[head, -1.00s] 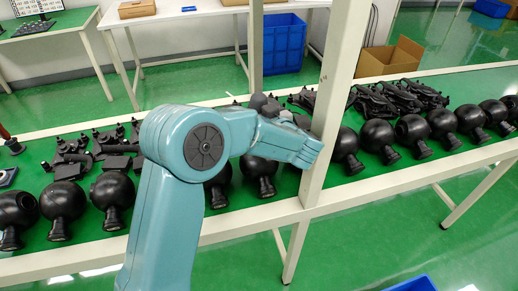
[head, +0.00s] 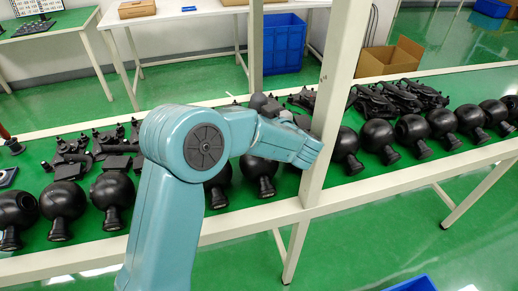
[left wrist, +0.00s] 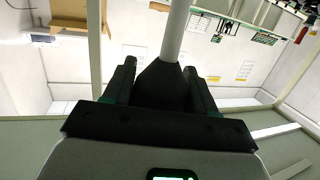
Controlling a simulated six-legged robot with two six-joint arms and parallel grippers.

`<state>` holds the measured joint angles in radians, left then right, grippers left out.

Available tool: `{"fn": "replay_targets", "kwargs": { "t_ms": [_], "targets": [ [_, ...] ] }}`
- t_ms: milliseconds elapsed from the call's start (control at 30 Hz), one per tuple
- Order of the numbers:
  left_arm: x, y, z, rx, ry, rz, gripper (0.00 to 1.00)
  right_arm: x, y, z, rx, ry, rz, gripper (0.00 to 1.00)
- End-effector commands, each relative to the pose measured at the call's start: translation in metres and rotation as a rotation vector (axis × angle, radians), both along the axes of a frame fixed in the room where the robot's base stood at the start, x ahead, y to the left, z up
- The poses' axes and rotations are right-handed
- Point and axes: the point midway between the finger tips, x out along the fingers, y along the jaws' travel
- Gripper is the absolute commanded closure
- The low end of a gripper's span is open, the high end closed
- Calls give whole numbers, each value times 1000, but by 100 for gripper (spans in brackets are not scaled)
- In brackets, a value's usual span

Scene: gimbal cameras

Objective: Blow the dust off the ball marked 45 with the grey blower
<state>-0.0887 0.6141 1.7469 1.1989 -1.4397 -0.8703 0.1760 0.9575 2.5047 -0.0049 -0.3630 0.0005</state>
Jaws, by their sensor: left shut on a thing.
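My left gripper (left wrist: 162,78) shows in the left wrist view, its two dark fingers closed on both sides of a blower (left wrist: 175,35) with a dark body and a pale grey tube pointing up the picture. In the head view my teal left arm reaches over the green table, and its gripper cannot be made out clearly. Black ball-shaped cameras (head: 113,192) stand in a row along the table, several more to the right (head: 378,136). No number can be read on any ball, so I cannot tell which is marked 45. Dust is not discernible. My right gripper is not in view.
A white upright post (head: 333,110) stands at the front edge of the green table (head: 25,160), close to my arm. Black brackets (head: 385,100) lie behind the balls. A cardboard box (head: 392,56) and a blue crate (head: 283,42) stand further back.

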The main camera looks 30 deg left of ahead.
Motion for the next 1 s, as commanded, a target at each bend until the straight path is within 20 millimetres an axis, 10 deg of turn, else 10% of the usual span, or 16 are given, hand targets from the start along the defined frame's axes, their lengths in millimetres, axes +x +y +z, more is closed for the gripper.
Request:
{"fn": "replay_targets", "kwargs": {
  "t_ms": [1000],
  "targets": [
    [0,0,50,0,0,0,68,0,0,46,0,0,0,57]
  ]
}}
